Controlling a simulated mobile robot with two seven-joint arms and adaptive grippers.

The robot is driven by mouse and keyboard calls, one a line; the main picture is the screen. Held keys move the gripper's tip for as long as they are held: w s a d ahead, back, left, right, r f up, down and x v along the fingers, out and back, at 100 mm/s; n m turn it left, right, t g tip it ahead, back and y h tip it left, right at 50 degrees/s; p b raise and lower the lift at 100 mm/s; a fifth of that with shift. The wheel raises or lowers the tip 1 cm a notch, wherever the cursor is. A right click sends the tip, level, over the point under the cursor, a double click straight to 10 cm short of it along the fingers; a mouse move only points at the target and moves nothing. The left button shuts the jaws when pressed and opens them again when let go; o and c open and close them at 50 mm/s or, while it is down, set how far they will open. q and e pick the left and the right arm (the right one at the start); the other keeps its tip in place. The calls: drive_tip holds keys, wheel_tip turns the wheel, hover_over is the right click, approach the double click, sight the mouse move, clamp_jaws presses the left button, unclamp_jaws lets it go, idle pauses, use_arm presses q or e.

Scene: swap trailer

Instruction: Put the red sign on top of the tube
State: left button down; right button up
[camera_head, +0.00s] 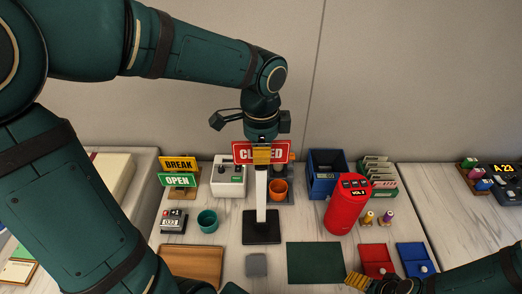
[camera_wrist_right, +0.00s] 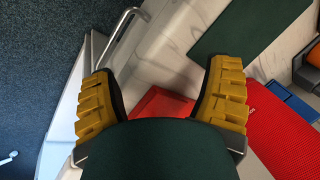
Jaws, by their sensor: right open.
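The red sign (camera_head: 243,153), lettered "CLOSED", is upright in the head view, at the top of the white tube (camera_head: 261,190). The tube stands on a dark square base (camera_head: 261,228). My left gripper (camera_head: 262,155) points down from above and is shut on the sign, with a yellow finger in front that hides its middle. I cannot tell whether the sign touches the tube. My right gripper is open and empty in the right wrist view (camera_wrist_right: 160,95). It is low at the lower right in the head view (camera_head: 357,283).
A green mat (camera_head: 315,262) lies clear in front.

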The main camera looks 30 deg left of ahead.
use_arm(q)
drive_tip(key=shift+f, duration=0.2)
drive_tip(key=shift+c, duration=1.9)
unclamp_jaws()
use_arm(e)
drive_tip(key=shift+s, duration=0.15)
drive_tip(key=shift+s, duration=0.2)
use_arm(q)
drive_tip(key=shift+r+p, duration=1.5)
drive_tip(key=shift+r, duration=0.25)
use_arm(e)
drive_tip(key=shift+w+r, duration=0.25)
drive_tip(key=shift+r, duration=0.5)
drive_tip(key=shift+w+r, duration=0.2)
drive_tip(key=shift+r, duration=0.5)
use_arm(q)
drive_tip(key=shift+r+p, duration=2.45)
drive_tip(key=shift+r, duration=0.35)
use_arm(e)
wheel_tip(320, 180, up, 5)
drive_tip(key=shift+w+d+r, duration=0.1)
drive_tip(key=shift+d+r, duration=0.05)
